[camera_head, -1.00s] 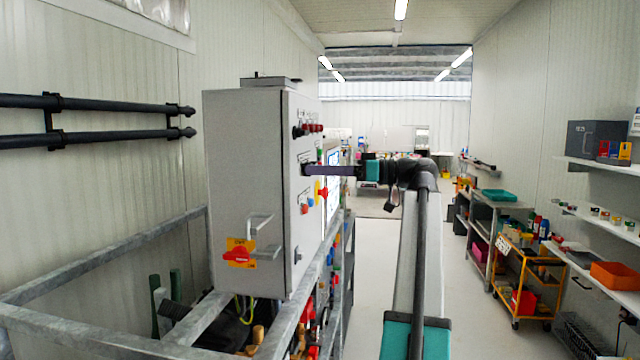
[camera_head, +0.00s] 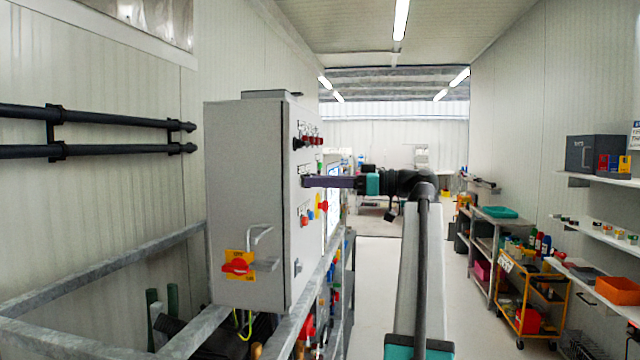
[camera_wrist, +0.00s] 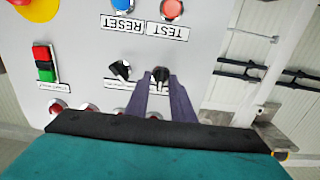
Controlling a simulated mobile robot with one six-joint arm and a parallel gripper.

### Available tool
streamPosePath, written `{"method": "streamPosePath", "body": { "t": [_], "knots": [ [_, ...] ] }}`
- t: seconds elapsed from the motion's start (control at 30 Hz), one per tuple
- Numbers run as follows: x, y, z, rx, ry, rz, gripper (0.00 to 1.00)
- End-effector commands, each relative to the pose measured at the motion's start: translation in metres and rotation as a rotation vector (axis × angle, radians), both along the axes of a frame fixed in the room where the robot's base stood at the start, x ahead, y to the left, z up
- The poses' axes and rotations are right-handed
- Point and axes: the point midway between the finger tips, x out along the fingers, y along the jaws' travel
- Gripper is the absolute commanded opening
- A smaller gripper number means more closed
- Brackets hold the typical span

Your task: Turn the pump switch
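My gripper (camera_head: 306,181) reaches left to the front face of the grey control cabinet (camera_head: 245,200). In the wrist view its two purple fingers (camera_wrist: 161,77) stand on either side of a black rotary switch (camera_wrist: 161,73), whose knob fills the narrow gap at their tips. The fingers look shut on the knob, though the contact is partly hidden. A second black switch (camera_wrist: 120,69) is just left of it, outside the fingers. In the head view the arm and fingers hide the held switch.
The panel also carries a blue reset button (camera_wrist: 122,4), an orange test button (camera_wrist: 171,8) and a red-green switch (camera_wrist: 44,63). A red-yellow main switch (camera_head: 238,265) is on the cabinet's side. A metal frame (camera_head: 110,265) surrounds the cabinet.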

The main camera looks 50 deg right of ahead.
Motion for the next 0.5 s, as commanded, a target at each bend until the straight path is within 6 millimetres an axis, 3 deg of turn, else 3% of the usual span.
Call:
{"method": "streamPosePath", "body": {
  "t": [0.5],
  "knots": [
    [-0.0058,-0.0033,-0.0013,-0.001,0.003,0.001,0.27]
  ]
}}
